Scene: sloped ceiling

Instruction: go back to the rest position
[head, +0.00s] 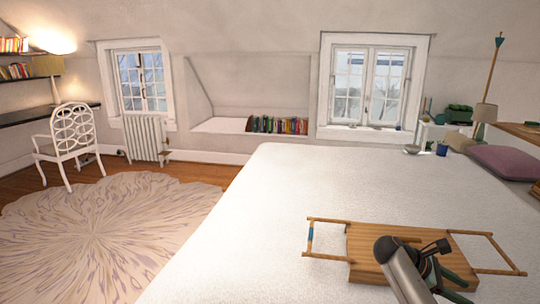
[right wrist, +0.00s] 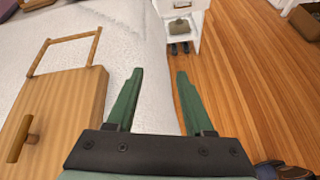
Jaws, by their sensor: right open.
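A wooden bed tray (head: 370,250) with a thin stick frame at each end lies on the white bed (head: 250,210), in the lower right of the head view. My right arm comes in from the bottom edge there and covers part of the tray. My right gripper (head: 460,284) has green fingers and appears in front of the tray's right part. In the right wrist view the right gripper (right wrist: 159,76) is open with nothing between its fingers, and the tray (right wrist: 65,105) lies to its left. My left gripper is not in view.
The bed's edge and wooden floor (right wrist: 230,60) show in the right wrist view, with a white nightstand (right wrist: 181,25) ahead. A purple pillow (head: 503,161) lies on the bed's far right. A white chair (head: 68,140) and round rug (head: 105,235) are at left.

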